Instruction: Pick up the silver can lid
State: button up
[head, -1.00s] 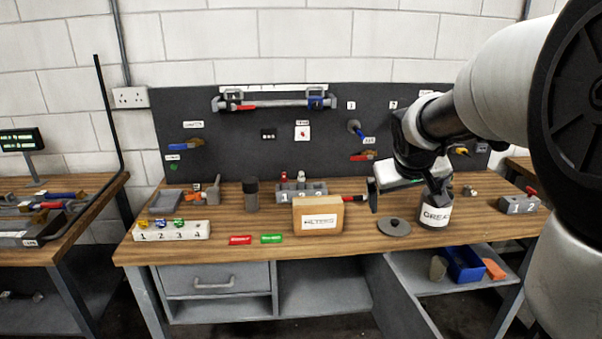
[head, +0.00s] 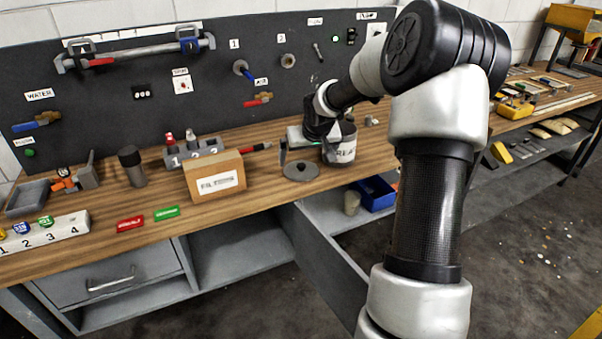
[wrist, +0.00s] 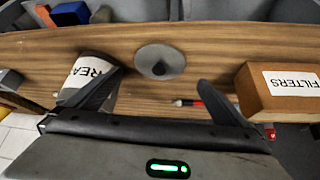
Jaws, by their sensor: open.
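The silver can lid (head: 301,172) is a round grey disc with a dark knob on top. It lies flat on the wooden bench, beside the grease can (head: 343,150). In the wrist view the lid (wrist: 160,61) lies ahead of the fingers, about midway between their tips, with bench showing between. My gripper (wrist: 158,77) is open and empty. In the head view my gripper (head: 301,150) is above the bench, just behind and over the lid, partly hiding the can. The can (wrist: 85,78) is close to the left finger in the wrist view.
The filters box (head: 216,178) stands left of the lid. A red-tipped pen-like tool (head: 255,148) lies behind the box. Red (head: 130,224) and green (head: 166,213) tags lie near the front edge. A blue bin (head: 375,194) sits on the shelf below.

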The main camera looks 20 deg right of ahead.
aim_at(302, 167)
jog(key=x, duration=0.8)
jog(key=shift+w+b, duration=0.1)
jog(key=shift+b, duration=0.2)
jog(key=c, duration=0.9)
